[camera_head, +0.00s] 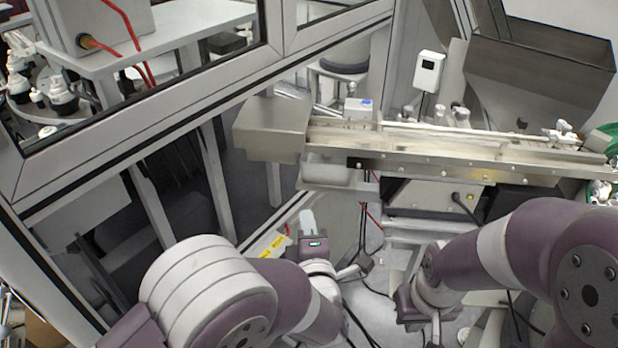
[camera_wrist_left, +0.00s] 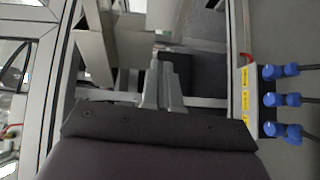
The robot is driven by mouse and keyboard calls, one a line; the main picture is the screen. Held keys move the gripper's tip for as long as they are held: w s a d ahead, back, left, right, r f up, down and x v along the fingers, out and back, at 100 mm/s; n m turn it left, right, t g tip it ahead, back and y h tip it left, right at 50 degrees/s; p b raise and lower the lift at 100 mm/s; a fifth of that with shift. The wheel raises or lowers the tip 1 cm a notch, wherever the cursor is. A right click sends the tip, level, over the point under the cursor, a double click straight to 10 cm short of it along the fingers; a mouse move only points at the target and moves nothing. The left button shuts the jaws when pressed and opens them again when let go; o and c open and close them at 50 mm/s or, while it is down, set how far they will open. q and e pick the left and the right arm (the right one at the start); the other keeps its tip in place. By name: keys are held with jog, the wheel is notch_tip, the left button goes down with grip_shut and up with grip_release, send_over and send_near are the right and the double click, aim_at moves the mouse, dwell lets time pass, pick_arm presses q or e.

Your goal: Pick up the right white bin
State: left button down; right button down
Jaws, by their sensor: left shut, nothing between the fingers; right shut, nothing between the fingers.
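No other white bin is clear in either view. My left gripper (camera_head: 307,221) is shut and empty, below and in front of that box and apart from it. Its closed fingers also show in the left wrist view (camera_wrist_left: 162,84). My right gripper (camera_head: 412,308) is low at the bottom centre-right, shut and empty, its fingers mostly hidden by the wrist.
The metal conveyor (camera_head: 450,157) crosses the right half, with a control box (camera_head: 434,198) beneath it. A large hopper (camera_head: 540,75) stands behind. A framed glass machine (camera_head: 165,135) fills the left. Blue connectors (camera_wrist_left: 282,100) with cables jut out at right in the wrist view. Cables hang below the conveyor.

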pick_arm(q)
jog(key=n+p, duration=0.1)
send_near(308, 170)
jog(key=w+a, duration=0.3)
jog(key=w+d, duration=0.1)
jog(key=w, duration=0.1)
jog(key=shift+w+d+f+y+p, duration=0.1)
jog(key=shift+w+d+y+p, duration=0.2)
jog(key=shift+d+p, duration=0.1)
jog(key=shift+w+d, duration=0.25)
jog(key=shift+w, duration=0.1)
